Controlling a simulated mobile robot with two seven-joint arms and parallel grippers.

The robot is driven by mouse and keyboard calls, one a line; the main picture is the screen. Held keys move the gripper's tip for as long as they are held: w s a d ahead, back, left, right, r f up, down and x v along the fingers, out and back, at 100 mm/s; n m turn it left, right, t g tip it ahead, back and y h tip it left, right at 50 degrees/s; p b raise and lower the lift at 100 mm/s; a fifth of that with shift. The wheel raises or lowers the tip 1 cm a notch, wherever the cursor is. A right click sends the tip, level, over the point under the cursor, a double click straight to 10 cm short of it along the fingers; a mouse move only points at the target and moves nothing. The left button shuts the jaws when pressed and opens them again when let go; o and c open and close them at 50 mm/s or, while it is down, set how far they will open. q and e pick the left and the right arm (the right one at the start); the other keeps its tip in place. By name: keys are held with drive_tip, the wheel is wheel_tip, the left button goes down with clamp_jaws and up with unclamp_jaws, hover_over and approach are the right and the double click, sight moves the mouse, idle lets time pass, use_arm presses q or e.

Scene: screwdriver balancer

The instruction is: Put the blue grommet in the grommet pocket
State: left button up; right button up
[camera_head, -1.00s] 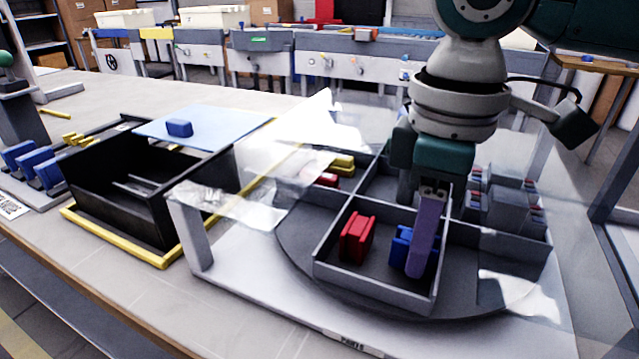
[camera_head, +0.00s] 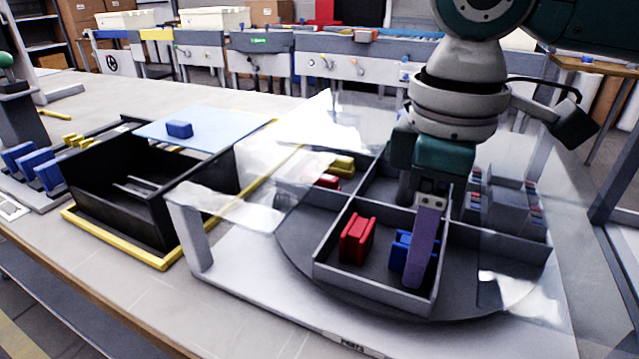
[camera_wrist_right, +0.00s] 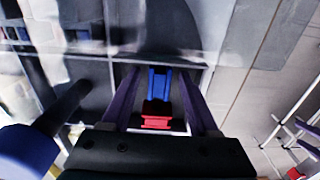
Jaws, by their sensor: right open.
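A blue grommet (camera_head: 399,250) stands in the front compartment of the round divided tray (camera_head: 330,283), partly hidden by my right gripper's purple finger. A red piece (camera_head: 357,238) of similar shape stands to its left. My right gripper (camera_head: 413,281) is open and reaches down into this compartment. In the right wrist view the blue grommet (camera_wrist_right: 158,80) lies between the two spread purple fingers, with the red piece (camera_wrist_right: 156,115) in line with it. I cannot tell which place is the grommet pocket. My left gripper is not in view.
Clear panels partly cover the tray. Thin walls (camera_head: 385,288) bound the compartment. Yellow pieces (camera_head: 343,164) stand in a rear compartment. A black open box (camera_head: 120,215) with a yellow base edge is on the left. A blue block (camera_head: 180,129) sits on a light blue panel (camera_head: 215,125).

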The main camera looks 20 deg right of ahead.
wheel_tip(320, 180, up, 12)
drive_tip(key=p, duration=0.3)
drive_tip(key=shift+f, duration=0.1)
drive_tip(key=s+a+r+m+t+y+p, duration=0.1)
drive_tip(key=s+a+y+p, duration=0.15)
drive_tip(key=a+p, duration=0.35)
drive_tip(key=s+a+r+t+y+p, duration=0.1)
drive_tip(key=s+a+t+p, duration=0.1)
drive_tip(key=s+a+p, duration=0.3)
drive_tip(key=s+d+r+m+h+p, duration=0.3)
drive_tip(key=s+d+m+p, duration=0.2)
drive_tip(key=s+d+p, duration=0.25)
wheel_tip(320, 180, up, 38)
drive_tip(key=p, duration=3.8)
drive_tip(key=shift+w+f+t, duration=0.15)
drive_tip(key=shift+w+t, duration=0.15)
drive_tip(key=shift+w, duration=0.1)
drive_tip(key=shift+d, duration=0.1)
